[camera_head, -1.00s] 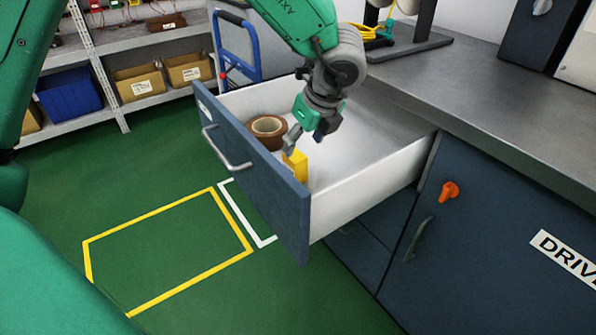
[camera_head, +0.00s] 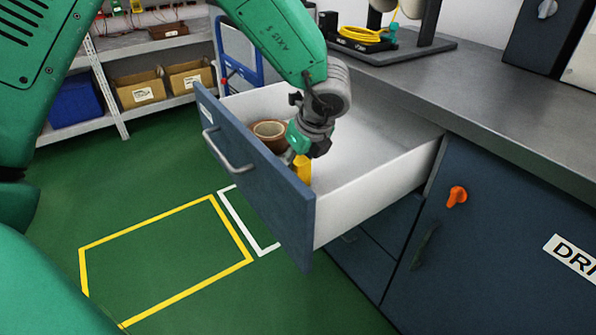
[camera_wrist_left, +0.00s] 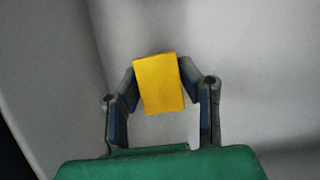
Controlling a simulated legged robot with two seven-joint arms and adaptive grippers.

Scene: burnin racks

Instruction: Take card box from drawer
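The card box is a small yellow block (camera_head: 302,167) standing inside the open drawer (camera_head: 255,165), close behind its front panel. My left gripper (camera_head: 300,152) reaches down into the drawer at the box, with its arm coming from the top middle. In the left wrist view the yellow box (camera_wrist_left: 159,84) sits between the two fingers of my left gripper (camera_wrist_left: 159,78), slightly tilted in the picture. The fingertips lie close along both sides of the box. Whether they press on it, I cannot tell. My right gripper is not in view.
A brown tape roll (camera_head: 271,134) lies in the drawer beside the box. The grey worktop (camera_head: 480,100) is above the drawer's right side. An orange knob (camera_head: 456,196) sticks out of the cabinet. The drawer's right part is empty.

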